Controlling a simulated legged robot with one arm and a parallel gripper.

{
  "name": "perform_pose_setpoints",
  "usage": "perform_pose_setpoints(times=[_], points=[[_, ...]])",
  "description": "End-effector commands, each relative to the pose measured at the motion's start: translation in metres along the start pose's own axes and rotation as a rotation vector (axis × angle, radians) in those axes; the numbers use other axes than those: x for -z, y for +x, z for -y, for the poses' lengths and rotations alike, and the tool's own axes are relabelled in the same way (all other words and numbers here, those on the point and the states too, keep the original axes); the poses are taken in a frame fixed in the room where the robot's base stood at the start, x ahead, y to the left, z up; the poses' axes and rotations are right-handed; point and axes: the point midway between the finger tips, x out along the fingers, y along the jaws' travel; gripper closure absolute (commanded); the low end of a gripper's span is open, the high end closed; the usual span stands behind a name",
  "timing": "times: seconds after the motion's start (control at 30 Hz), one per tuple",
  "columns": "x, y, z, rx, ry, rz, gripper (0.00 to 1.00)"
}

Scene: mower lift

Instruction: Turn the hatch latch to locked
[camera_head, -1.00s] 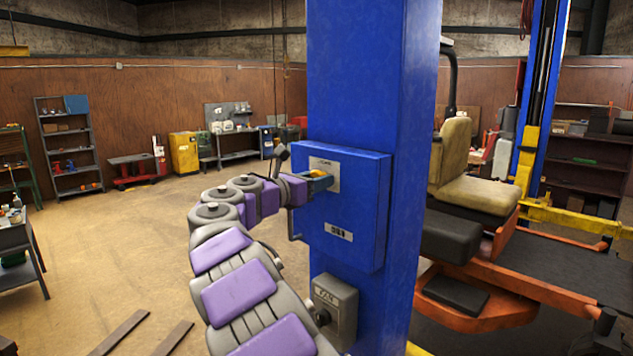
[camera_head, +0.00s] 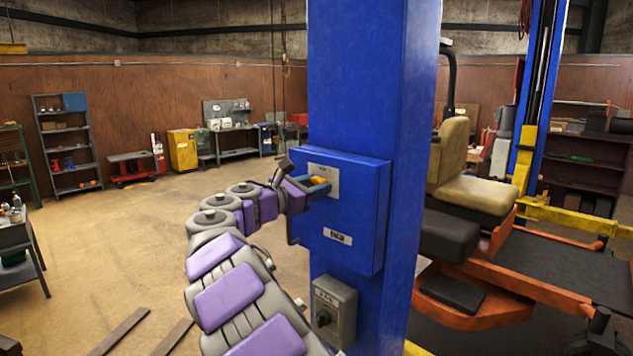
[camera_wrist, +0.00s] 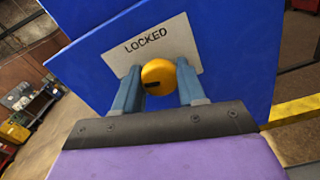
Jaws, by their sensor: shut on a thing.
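The hatch latch is a round yellow-orange knob (camera_wrist: 158,77) with a dark mark, on a pale plate (camera_wrist: 188,42) that reads LOCKED in the wrist view. It also shows as a small orange spot in the head view (camera_head: 318,181). The plate is on the blue hatch box (camera_head: 352,225) on the blue post. My gripper (camera_wrist: 160,84) has its two blue-grey fingers on either side of the knob and is shut on it. In the wrist view the plate and box look tilted. The knob's far side is hidden.
A grey switch box (camera_head: 334,309) sits on the post (camera_head: 370,80) below the hatch. An orange mower with a tan seat (camera_head: 470,180) stands to the right behind the post. Open floor (camera_head: 130,240) lies to the left.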

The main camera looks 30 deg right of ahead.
Motion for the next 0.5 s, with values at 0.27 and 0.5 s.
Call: perform_pose_setpoints(times=[0.27, 0.5], points=[[0.0038, -0.0024, -0.0022, -0.007, 0.258, -0.001, 0.9], [0.0036, -0.0024, -0.0029, -0.008, 0.489, -0.002, 0.9]])
